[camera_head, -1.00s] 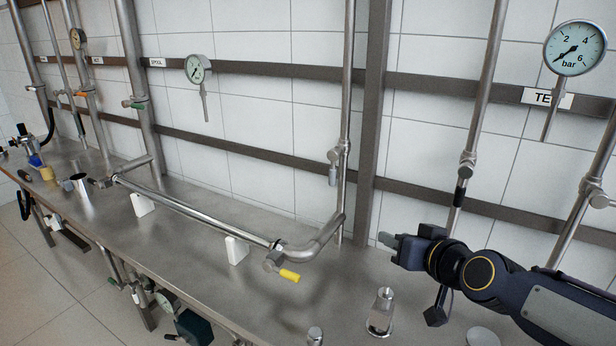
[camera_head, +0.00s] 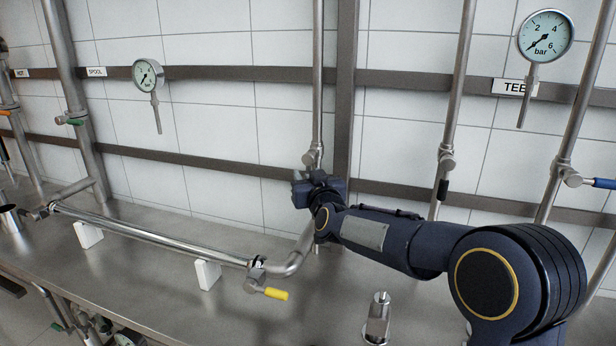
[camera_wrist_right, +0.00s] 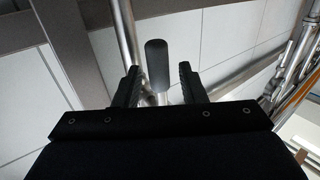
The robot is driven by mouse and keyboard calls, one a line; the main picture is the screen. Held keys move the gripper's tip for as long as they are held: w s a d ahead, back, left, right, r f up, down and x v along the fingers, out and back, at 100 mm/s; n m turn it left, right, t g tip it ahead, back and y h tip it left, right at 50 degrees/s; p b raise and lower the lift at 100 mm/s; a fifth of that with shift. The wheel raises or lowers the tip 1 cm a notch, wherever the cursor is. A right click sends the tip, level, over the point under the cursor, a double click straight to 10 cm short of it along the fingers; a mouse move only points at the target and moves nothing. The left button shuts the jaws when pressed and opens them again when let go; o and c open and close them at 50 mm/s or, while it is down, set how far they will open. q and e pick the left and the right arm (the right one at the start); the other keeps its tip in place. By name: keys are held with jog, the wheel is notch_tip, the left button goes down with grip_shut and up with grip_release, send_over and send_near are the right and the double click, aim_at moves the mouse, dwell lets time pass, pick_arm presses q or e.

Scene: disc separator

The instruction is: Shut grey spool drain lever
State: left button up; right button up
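The grey drain lever handle (camera_wrist_right: 157,65) shows in the right wrist view as a rounded grey grip. It lies between and just beyond the fingertips, with a gap on either side. In the head view my right gripper (camera_head: 303,180) is at the vertical pipe at the spool's right end, just below the valve fitting (camera_head: 314,156), and hides the lever. In the right wrist view my right gripper (camera_wrist_right: 157,85) is open and holds nothing. My left gripper is not in view.
The horizontal spool pipe (camera_head: 150,236) rests on white blocks (camera_head: 207,275) above the steel bench (camera_head: 190,300). A yellow-handled valve (camera_head: 275,293) is at its right end. A black lever (camera_head: 442,189) and a blue lever (camera_head: 602,183) hang on pipes to the right. A metal fitting (camera_head: 377,318) stands in front.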

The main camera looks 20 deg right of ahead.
jog(key=shift+w, duration=0.2)
jog(key=shift+c, duration=0.5)
grip_shut()
jog(key=shift+f, duration=0.1)
